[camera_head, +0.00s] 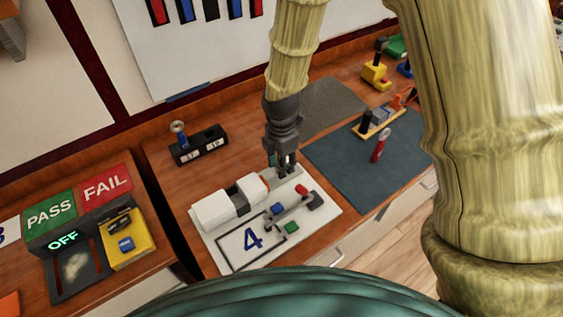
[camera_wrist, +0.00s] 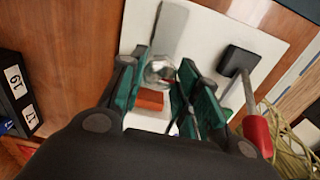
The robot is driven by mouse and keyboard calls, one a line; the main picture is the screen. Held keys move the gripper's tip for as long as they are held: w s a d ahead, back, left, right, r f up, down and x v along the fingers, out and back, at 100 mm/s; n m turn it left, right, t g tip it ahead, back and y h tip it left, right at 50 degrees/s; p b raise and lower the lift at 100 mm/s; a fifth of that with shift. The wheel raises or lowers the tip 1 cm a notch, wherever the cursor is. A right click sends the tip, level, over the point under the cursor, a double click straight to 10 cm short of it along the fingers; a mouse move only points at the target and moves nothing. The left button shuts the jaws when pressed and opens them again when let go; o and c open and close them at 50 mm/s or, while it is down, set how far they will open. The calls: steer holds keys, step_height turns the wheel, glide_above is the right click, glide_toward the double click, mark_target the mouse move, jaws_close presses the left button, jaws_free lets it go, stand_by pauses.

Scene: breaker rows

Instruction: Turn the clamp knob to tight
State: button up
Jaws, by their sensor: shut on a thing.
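The white fixture board (camera_head: 228,252) marked with a blue 4 lies on the wooden bench. My gripper (camera_head: 284,168) points down at the board's back edge. In the wrist view my gripper's teal fingers (camera_wrist: 160,82) stand on either side of a shiny, roundish knob (camera_wrist: 159,71) and are closed on it. It appears to be the clamp knob; its markings and turn position cannot be read. A reddish-orange block (camera_wrist: 150,100) shows just below it. In the head view the fingers hide the knob.
On the board are white cylinders (camera_head: 213,210), a red-tipped lever (camera_head: 302,190) by a dark block (camera_head: 316,201), and small blue (camera_head: 278,208) and green (camera_head: 292,227) blocks. A black numbered box (camera_head: 200,147) stands behind left. A dark mat (camera_head: 345,165) with a red-handled tool (camera_head: 381,147) lies right.

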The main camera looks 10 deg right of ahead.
steer(key=shift+m, duration=0.3)
steer(key=m+p, duration=0.1)
steer(key=m, duration=1)
steer(key=shift+m, duration=0.4)
steer(key=m+p, duration=0.1)
steer(key=m, duration=0.5)
steer(key=m+p, duration=0.1)
steer(key=m, duration=0.5)
steer(key=shift+m, duration=0.3)
steer(key=o, duration=1)
